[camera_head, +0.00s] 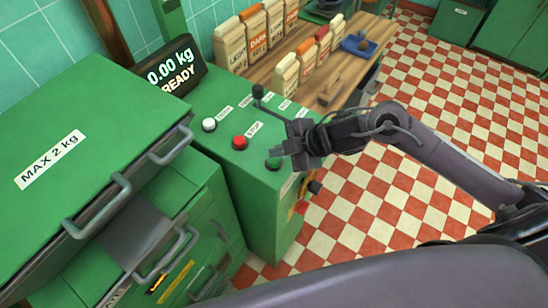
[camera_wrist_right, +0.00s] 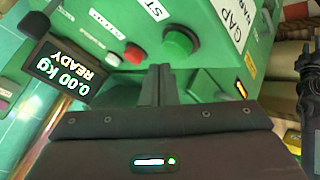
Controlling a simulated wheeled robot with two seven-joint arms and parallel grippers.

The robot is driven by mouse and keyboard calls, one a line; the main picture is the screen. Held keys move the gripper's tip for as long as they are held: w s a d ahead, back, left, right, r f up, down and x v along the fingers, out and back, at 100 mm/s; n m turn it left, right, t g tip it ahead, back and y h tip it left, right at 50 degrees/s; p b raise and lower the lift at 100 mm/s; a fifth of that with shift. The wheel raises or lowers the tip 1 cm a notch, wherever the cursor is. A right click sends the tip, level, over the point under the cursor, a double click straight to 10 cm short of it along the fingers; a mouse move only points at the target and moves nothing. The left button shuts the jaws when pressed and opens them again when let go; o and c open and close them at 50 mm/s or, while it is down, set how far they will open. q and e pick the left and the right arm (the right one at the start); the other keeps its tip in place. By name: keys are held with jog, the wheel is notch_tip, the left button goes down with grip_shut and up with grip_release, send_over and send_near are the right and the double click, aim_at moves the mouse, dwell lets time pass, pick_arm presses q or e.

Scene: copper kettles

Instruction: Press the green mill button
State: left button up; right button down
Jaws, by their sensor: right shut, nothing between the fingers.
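My right gripper (camera_head: 284,149) is over that end of the box, right by the button. Its fingers are shut and empty, and they point toward the panel in the right wrist view (camera_wrist_right: 158,72). I cannot tell whether the fingertips touch the button. My left gripper is not in view.
A red button (camera_head: 240,143) and a white button (camera_head: 209,125) sit on the same panel, with a black-knobbed lever (camera_head: 258,92) behind. The display (camera_head: 170,74) reads 0.00 kg READY. Green drawers (camera_head: 190,215) stand left. Bags (camera_head: 256,40) line the wooden counter.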

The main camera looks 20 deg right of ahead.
aim_at(279, 161)
jog(key=shift+f, duration=0.1)
jog(key=shift+f, duration=0.3)
jog(key=shift+f+b, duration=0.55)
jog(key=shift+b, duration=0.05)
dwell(0.5)
jog(key=shift+r, duration=0.15)
jog(key=shift+r+p, duration=0.8)
jog(key=shift+p, duration=0.15)
notch_tip(279, 161, up, 5)
jog(key=p, duration=0.5)
jog(key=shift+r, duration=0.1)
